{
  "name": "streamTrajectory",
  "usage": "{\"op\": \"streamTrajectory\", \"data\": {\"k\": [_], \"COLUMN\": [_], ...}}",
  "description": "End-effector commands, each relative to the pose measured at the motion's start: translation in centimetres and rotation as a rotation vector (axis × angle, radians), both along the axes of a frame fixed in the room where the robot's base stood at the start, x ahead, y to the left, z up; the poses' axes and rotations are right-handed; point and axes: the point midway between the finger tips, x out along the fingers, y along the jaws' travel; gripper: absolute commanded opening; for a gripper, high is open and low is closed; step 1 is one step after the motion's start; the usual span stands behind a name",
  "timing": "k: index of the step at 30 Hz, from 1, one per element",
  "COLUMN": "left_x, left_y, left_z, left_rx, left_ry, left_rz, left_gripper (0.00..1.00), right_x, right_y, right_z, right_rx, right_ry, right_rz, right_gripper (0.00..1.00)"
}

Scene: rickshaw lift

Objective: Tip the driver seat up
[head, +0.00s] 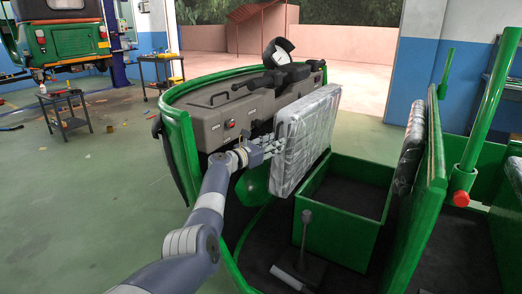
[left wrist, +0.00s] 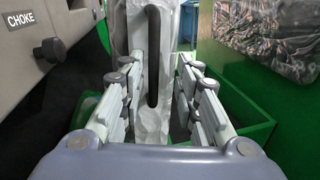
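The driver seat (head: 305,128) is a grey, plastic-wrapped cushion. It stands tipped up, nearly upright, at the left side of the open green seat box (head: 338,222). My left gripper (head: 274,147) is at the seat's near left edge. In the left wrist view its parallel fingers (left wrist: 158,80) are wide apart, one on each side of the pale seat edge (left wrist: 135,40), which has a long dark slot. A dark gap shows beside the right finger; whether the left finger touches the seat is unclear. My right gripper is not in view.
The grey dashboard (head: 243,103) with the handlebar (head: 280,72) is close on the left. A green partition (head: 428,195) with a wrapped backrest (head: 410,145) stands right of the box. A lever (head: 305,228) rises from the floor in front. Open workshop floor lies left.

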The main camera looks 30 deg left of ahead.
Motion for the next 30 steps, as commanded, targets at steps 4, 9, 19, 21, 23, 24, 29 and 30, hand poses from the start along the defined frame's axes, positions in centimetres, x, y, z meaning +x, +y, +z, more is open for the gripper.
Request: {"op": "streamTrajectory", "data": {"k": [4,9,19,21,23,24,29,30], "left_x": [-1.0,-2.7,-7.1,-8.1,-8.9,-9.4,-10.8,-11.0], "left_y": [0.3,0.5,1.8,2.0,2.1,2.3,2.6,2.7], "left_z": [-0.2,0.0,0.0,0.0,0.1,0.1,0.2,0.2], "left_rx": [0.002,0.003,0.003,0.004,0.005,0.003,0.001,0.002], "left_ry": [0.000,0.000,0.001,0.002,0.002,0.002,0.002,0.003], "left_rz": [0.001,0.000,0.001,0.001,0.000,0.000,-0.001,-0.001], "left_gripper": [0.30,0.30,0.30,0.30,0.30,0.30,0.30,0.30], "right_x": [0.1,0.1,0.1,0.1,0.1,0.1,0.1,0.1], "right_y": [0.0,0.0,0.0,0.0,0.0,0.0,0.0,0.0], "right_z": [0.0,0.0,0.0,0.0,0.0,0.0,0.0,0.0], "right_rx": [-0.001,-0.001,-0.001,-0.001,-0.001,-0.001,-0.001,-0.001], "right_ry": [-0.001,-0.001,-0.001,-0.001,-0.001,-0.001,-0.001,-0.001], "right_rz": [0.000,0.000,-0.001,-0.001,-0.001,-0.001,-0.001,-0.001], "right_gripper": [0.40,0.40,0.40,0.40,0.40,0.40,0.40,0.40]}}
